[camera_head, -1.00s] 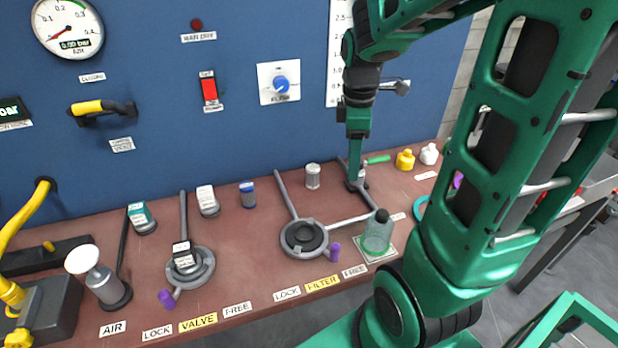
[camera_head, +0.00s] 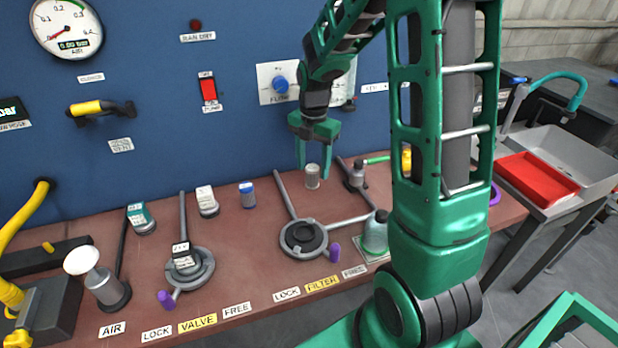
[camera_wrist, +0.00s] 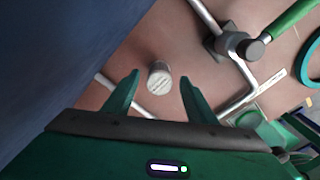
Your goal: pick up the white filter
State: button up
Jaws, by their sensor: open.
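A small pale grey-white cylinder (camera_head: 312,177), likely the white filter, stands upright on the brown bench near the blue panel. In the wrist view the filter (camera_wrist: 159,80) shows its pale, lettered top between and just beyond my fingertips. My gripper (camera_head: 314,172) points down with its fingers open and empty; it also shows in the wrist view (camera_wrist: 160,86). The fingers appear to be above and near the filter, with no contact visible. A ring-shaped filter seat (camera_head: 304,238) with a dark centre lies in front of it.
A glass-like jar (camera_head: 375,235) is at front right. The blue panel (camera_head: 150,165) rises close behind.

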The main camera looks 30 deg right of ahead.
aim_at(312, 166)
notch_tip(312, 166, down, 4)
jog(key=shift+w+f, duration=0.1)
jog(key=c, duration=1.2)
jog(key=shift+o, duration=0.2)
jog(key=shift+r, duration=0.2)
jog(key=shift+r, duration=0.65)
notch_tip(312, 166, up, 3)
jog(key=shift+f, duration=0.1)
jog(key=s+a+r, duration=0.5)
jog(key=s+r, duration=0.1)
jog(key=s, duration=0.4)
jog(key=shift+a+r, duration=0.3)
jog(key=shift+a, duration=0.05)
